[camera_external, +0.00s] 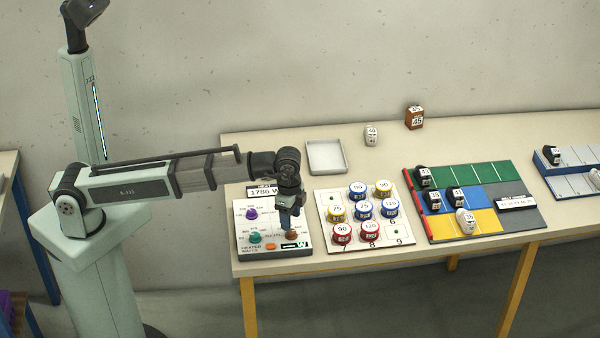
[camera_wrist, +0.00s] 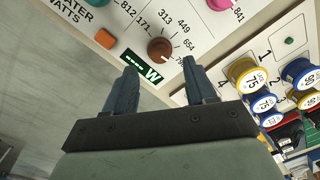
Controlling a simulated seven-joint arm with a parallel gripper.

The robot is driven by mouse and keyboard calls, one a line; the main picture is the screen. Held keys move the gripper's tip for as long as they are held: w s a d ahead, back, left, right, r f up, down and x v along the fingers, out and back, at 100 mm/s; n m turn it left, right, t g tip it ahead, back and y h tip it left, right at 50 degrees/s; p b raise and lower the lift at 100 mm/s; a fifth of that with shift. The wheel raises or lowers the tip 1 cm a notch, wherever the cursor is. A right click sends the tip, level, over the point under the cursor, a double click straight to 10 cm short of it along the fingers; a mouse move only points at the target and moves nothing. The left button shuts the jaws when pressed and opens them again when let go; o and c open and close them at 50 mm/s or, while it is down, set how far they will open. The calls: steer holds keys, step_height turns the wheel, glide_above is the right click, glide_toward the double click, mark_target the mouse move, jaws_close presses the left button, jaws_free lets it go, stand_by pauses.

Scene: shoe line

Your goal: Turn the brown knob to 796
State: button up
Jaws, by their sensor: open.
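The brown knob (camera_wrist: 160,50) sits on the white heater panel (camera_wrist: 215,45) in the wrist view, with 171, 313, 449 and 654 printed around it. A further number starting with 79 is partly hidden beside my right finger. I cannot make out where the knob points. My gripper (camera_wrist: 161,68) is open, its fingers on either side of the knob's near edge; I cannot tell whether they touch it. In the external view my gripper (camera_external: 290,224) points down over the brown knob (camera_external: 292,234) at the panel's front right.
The panel also has a purple knob (camera_external: 252,214), a teal knob (camera_external: 255,237), an orange button (camera_external: 271,246) and a green W display (camera_wrist: 142,68). A board of labelled spools (camera_external: 322,198) stands close on the right. An empty tray (camera_external: 326,157) lies behind.

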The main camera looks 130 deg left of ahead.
mark_target(290, 233)
step_height(290, 233, up, 10)
steer(key=shift+d+f, duration=0.2)
steer(key=shift+f, duration=0.05)
stand_by(0.5)
steer(key=w+d+f+m, duration=0.1)
steer(key=w+d+f, duration=0.1)
steer(key=d+f, duration=0.75)
steer(key=w+d+f, duration=0.2)
steer(key=d+f, duration=0.6)
steer(key=f, duration=0.3)
steer(key=s+d+f+m, duration=0.1)
steer(key=s+d+f, duration=0.4)
steer(key=d+f, duration=0.5)
steer(key=s+d+f, duration=0.5)
steer(key=d+f, duration=0.4)
steer(key=d, duration=0.1)
steer(key=s+f+g, duration=0.3)
steer(key=s+f, duration=0.7)
steer(key=s, duration=0.4)
steer(key=s+f+g, duration=0.3)
steer(key=s+f, duration=0.7)
steer(key=s, duration=0.4)
steer(key=shift+s+a+g+h, duration=0.2)
steer(key=shift+s+g+h, duration=0.1)
steer(key=shift+s+g, duration=0.1)
